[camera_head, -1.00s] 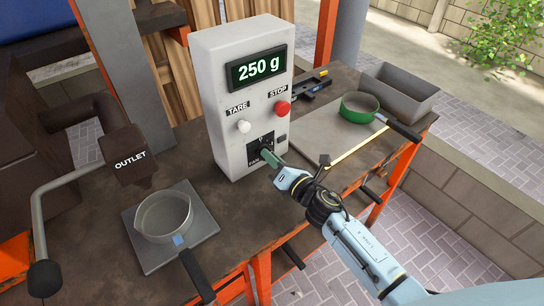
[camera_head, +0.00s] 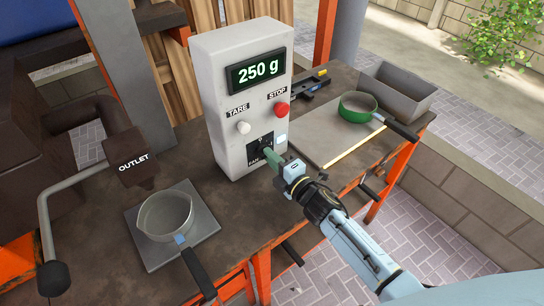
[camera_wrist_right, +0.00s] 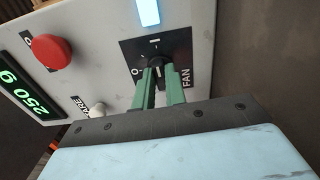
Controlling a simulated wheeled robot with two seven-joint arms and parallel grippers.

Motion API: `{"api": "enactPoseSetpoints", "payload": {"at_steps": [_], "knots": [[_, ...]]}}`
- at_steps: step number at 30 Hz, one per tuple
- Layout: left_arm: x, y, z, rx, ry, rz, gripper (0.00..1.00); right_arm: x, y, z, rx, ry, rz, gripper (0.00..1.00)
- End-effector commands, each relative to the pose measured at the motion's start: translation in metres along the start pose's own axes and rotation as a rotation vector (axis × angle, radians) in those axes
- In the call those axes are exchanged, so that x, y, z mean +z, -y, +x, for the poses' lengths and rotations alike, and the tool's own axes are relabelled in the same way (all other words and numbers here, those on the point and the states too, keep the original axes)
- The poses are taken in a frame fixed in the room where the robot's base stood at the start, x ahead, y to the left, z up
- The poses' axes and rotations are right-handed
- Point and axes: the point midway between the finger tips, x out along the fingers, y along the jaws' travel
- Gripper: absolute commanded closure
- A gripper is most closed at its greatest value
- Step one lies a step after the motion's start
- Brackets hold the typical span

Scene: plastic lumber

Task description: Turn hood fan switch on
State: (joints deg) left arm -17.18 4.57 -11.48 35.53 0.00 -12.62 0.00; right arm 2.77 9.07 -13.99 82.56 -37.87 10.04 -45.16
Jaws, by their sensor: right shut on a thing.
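The fan switch (camera_wrist_right: 160,62) is a dark rotary knob on a black square plate marked FAN, with O and I marks, on the front of the white control box (camera_head: 218,110). My right gripper (camera_head: 268,154) has its green fingers around the knob, shut on it; the fingers (camera_wrist_right: 159,86) also show in the right wrist view and hide part of the knob. A small rectangular light (camera_wrist_right: 148,12) beside the plate glows pale blue-white; it also shows in the head view (camera_head: 281,140). My left gripper is not in view.
The box has a display (camera_head: 258,71) reading 250 g, a white TARE button (camera_head: 243,128) and a red STOP button (camera_head: 282,109). A green pan (camera_head: 358,107) and grey bin (camera_head: 398,88) stand at right.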

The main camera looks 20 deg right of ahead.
Motion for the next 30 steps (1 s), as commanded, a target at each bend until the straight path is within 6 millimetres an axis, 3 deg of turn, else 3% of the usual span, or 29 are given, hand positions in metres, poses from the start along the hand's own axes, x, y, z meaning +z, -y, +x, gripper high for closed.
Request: {"api": "enactPoseSetpoints", "payload": {"at_steps": [19, 20, 24, 30], "knots": [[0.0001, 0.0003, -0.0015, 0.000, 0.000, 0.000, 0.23, -0.0001, 0.0010, -0.0002, -0.001, 0.000, 0.056, 1.00], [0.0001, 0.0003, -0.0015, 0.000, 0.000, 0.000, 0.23, -0.0001, 0.0010, -0.0002, -0.001, 0.000, 0.056, 0.86], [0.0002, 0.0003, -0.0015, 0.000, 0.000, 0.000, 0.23, -0.0001, 0.0009, -0.0002, -0.001, 0.000, 0.055, 0.68], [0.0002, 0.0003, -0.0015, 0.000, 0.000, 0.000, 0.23, -0.0001, 0.0005, -0.0001, -0.001, 0.000, 0.053, 0.65]]}}
